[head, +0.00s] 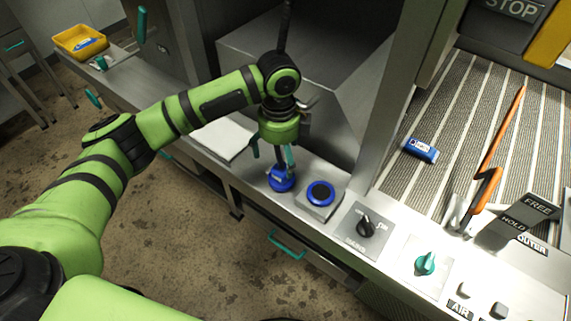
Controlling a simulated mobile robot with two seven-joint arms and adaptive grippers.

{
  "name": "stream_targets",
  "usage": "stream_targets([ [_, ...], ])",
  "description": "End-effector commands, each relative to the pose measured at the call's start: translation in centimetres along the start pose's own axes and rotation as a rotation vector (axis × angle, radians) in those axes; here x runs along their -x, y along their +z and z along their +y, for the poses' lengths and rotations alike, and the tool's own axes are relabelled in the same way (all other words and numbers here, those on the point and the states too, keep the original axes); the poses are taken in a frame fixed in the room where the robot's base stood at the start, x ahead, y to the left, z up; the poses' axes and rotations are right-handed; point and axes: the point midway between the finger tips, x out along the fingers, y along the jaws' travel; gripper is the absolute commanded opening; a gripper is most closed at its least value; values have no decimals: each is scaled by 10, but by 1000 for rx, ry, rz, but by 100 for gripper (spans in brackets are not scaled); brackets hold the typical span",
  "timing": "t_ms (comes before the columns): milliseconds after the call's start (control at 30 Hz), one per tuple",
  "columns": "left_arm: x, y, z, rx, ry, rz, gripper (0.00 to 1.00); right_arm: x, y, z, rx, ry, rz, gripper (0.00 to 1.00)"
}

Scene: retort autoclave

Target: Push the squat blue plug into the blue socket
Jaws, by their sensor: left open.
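The squat blue plug (281,182) sits on the grey metal ledge, just left of the blue socket. The blue socket (320,192) is a round blue ring with a dark centre on a square grey plate. My left gripper (273,158) points down right above the plug, its teal fingers apart. One finger overlaps the plug's top in the picture, and I cannot tell whether it touches. My right gripper is not in view.
Right of the socket are a black knob (366,226) and a teal knob (426,262). A blue labelled item (421,149) lies on the striped surface behind. A white sheet (222,138) lies left of the gripper. A yellow tray (81,42) stands far left.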

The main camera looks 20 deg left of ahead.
Motion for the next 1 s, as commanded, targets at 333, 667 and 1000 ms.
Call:
stream_targets([
  [333,-4,0,0,1,1,0,93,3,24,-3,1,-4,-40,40],
  [667,-19,-1,0,0,-2,0,93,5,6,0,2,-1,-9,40],
  [1000,-49,-9,5,1,3,0,93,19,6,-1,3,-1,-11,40],
])
